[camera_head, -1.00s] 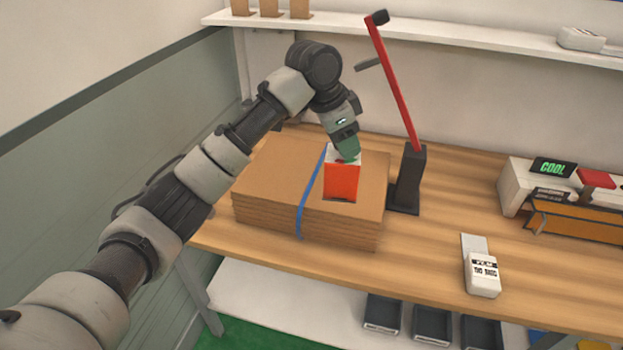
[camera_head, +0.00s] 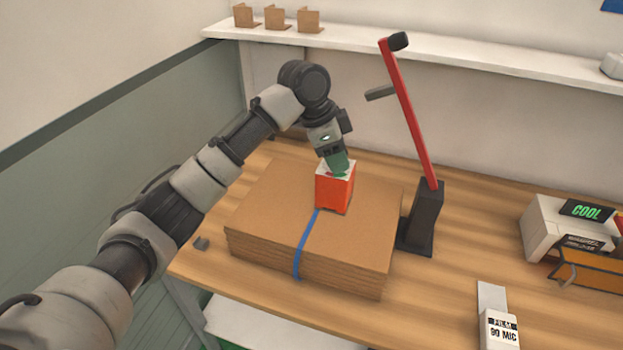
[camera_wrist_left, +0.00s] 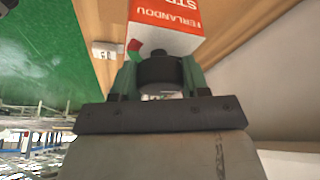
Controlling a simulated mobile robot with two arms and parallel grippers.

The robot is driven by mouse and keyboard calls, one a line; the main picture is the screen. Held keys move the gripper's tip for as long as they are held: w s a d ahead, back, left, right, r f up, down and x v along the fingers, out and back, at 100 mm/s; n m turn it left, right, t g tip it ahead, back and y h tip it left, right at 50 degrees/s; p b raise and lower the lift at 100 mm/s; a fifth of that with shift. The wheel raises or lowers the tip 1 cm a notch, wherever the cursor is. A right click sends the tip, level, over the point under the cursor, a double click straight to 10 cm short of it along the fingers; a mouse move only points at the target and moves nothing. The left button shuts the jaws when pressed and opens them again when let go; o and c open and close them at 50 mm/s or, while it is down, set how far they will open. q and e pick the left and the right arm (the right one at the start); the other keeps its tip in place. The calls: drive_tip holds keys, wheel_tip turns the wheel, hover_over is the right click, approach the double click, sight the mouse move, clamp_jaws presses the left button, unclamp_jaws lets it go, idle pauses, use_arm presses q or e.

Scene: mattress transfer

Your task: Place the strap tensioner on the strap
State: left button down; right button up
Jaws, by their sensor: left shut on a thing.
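A blue strap (camera_head: 304,248) runs over the top and down the front of a stack of flat brown cardboard (camera_head: 255,215). A red box-shaped body with a white top, which I take for the strap tensioner (camera_head: 334,193), is over the strap's visible upper end and hides what is behind it. My left gripper (camera_head: 336,162) points down at its top. In the left wrist view, the green fingers (camera_wrist_left: 157,78) are shut around a black round part beside the red and white body (camera_wrist_left: 168,22) with white lettering. I cannot tell whether its underside touches the cardboard. My right gripper is not in view.
A red lever (camera_head: 410,115) on a black base (camera_head: 425,218) stands close to the stack's right side. A white device with a "COOL" display (camera_head: 588,212) is at the right. A labelled white item (camera_head: 498,330) lies near the front. A shelf (camera_head: 400,50) runs behind.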

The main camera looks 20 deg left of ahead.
use_arm(q)
drive_tip(key=a+f+p, duration=0.2)
drive_tip(key=a+f, duration=0.2)
drive_tip(key=f, duration=0.3)
drive_tip(key=shift+s+a, duration=0.4)
drive_tip(key=shift+s, duration=0.05)
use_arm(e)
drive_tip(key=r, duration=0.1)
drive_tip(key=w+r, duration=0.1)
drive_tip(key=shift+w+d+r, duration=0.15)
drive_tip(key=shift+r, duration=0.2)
use_arm(q)
drive_tip(key=c, duration=0.5)
unclamp_jaws()
drive_tip(key=shift+s+f, duration=0.1)
drive_tip(key=shift+f, duration=0.1)
drive_tip(key=shift+c, duration=0.2)
drive_tip(key=b+v, duration=0.2)
drive_tip(key=v, duration=1)
drive_tip(key=shift+r, duration=0.15)
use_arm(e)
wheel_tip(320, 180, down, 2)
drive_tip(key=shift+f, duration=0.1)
